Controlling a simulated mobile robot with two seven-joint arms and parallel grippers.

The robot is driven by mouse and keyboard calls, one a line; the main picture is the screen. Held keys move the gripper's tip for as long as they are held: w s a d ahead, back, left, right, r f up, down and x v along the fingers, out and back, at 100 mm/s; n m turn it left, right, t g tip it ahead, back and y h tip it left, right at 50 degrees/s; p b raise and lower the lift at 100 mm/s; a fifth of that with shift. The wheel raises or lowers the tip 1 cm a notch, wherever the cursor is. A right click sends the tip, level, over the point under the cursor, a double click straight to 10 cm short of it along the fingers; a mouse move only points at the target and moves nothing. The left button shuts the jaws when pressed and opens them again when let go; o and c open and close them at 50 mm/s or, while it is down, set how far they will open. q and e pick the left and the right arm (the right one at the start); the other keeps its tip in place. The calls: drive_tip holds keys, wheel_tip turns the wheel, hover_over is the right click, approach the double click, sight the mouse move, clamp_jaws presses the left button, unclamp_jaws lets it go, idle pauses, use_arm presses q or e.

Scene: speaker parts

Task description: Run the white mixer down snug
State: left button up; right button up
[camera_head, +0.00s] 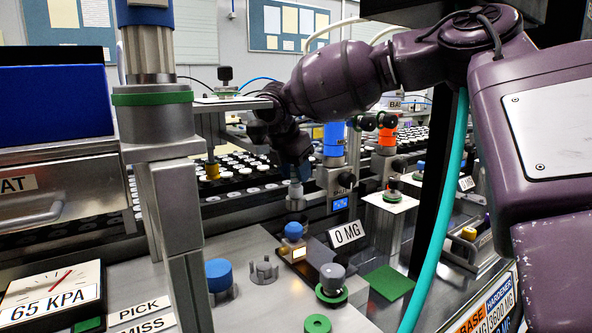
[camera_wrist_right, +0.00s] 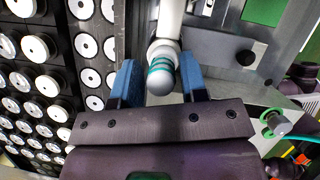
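In the right wrist view the white mixer (camera_wrist_right: 164,52) is a white tube with teal rings and a rounded grey end. That end points toward my palm. In the head view my right gripper (camera_head: 296,172) points down at the middle, over a pale grey post (camera_head: 295,195). The mixer's lower end and its seat are hidden. My left gripper is not in view.
A blue cap (camera_head: 219,274) and a clear-walled holder (camera_head: 264,270) stand on the grey bench. A rack of black-and-white discs (camera_head: 245,165) lies behind. A thick metal column (camera_head: 165,170) stands at left.

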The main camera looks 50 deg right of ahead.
drive_tip(key=shift+s+d+f+m+g, duration=0.3)
drive_tip(key=shift+d+f+m, duration=0.1)
drive_tip(key=shift+f+m, duration=0.3)
drive_tip(key=shift+w+a+n, duration=0.2)
drive_tip(key=shift+n, duration=0.5)
drive_tip(key=shift+a+n+t, duration=0.2)
drive_tip(key=shift+n+t, duration=0.3)
drive_tip(key=shift+n, duration=0.2)
drive_tip(key=shift+s+d+r+n+t, duration=0.1)
drive_tip(key=shift+s+n+t, duration=0.15)
drive_tip(key=shift+n, duration=0.35)
drive_tip(key=shift+w+n+t, duration=0.1)
drive_tip(key=shift+n+t, duration=0.15)
drive_tip(key=shift+n, duration=0.35)
drive_tip(key=n, duration=0.1)
drive_tip(key=n+t+y, duration=0.1)
drive_tip(key=n, duration=0.3)
drive_tip(key=shift+w+d+t, duration=0.25)
drive_tip(key=shift+t, duration=0.15)
drive_tip(key=shift+a+r+n+y, duration=0.1)
drive_tip(key=shift+n+y, duration=0.4)
drive_tip(key=shift+n, duration=0.5)
drive_tip(key=shift+c, duration=0.3)
